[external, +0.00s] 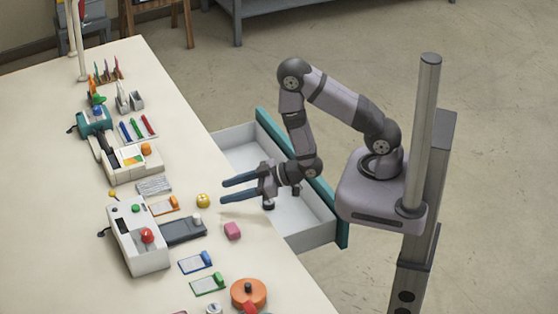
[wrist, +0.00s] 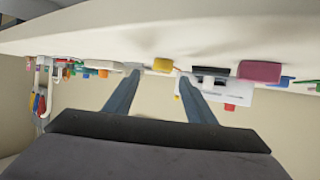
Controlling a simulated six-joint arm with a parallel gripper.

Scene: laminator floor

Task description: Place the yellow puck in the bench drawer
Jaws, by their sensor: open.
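The yellow puck (external: 203,200) sits on the cream bench top near its right edge, and it also shows in the wrist view (wrist: 162,65) between my fingertips and beyond them. My gripper (external: 224,191) is open and empty, with its dark blue fingers pointing left at the puck. In the wrist view my gripper (wrist: 158,76) has its two fingers apart. The puck looks just ahead of the tips; the exact gap is hard to tell. The bench drawer (external: 308,222) is pulled open, with white walls and a teal front, below my forearm and gripper.
A pink block (external: 233,230) lies near the puck, by the bench edge. A dark grey device (external: 184,231), an orange card (external: 163,206) and a white machine (external: 137,240) with a red knob stand close by. An orange round object (external: 248,292) is at the front.

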